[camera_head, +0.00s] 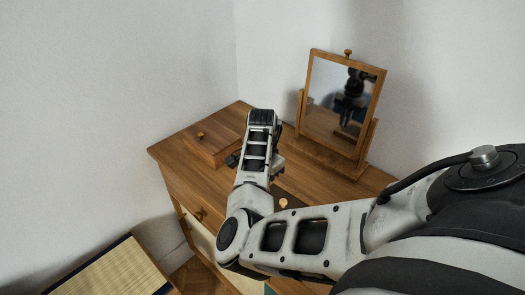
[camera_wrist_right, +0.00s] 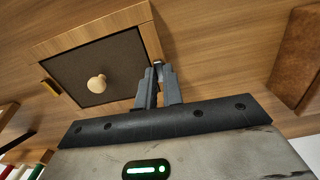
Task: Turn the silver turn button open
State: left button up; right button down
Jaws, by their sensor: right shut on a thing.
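The silver turn button (camera_wrist_right: 158,64) shows as a small metal tip at the ends of my right gripper's fingers, beside the frame of a dark panel (camera_wrist_right: 118,62). My right gripper (camera_wrist_right: 160,82) is shut on it. The fingers hide most of the button, so I cannot tell its angle. The panel has a pale round wooden knob (camera_wrist_right: 97,83) and a wooden frame. In the head view my right arm reaches over the wooden dresser (camera_head: 182,168) and hides the button. My left gripper is not in view.
A tilting mirror (camera_head: 340,97) stands at the back right of the dresser. A wooden box (camera_head: 213,148) with a small knob lies to the left of my right arm. A brass-coloured piece (camera_wrist_right: 50,87) sits at the panel's left edge. Walls close off the back.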

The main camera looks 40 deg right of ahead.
jog(key=shift+n, duration=0.3)
jog(key=c, duration=1.5)
grip_release()
notch_tip(320, 180, up, 16)
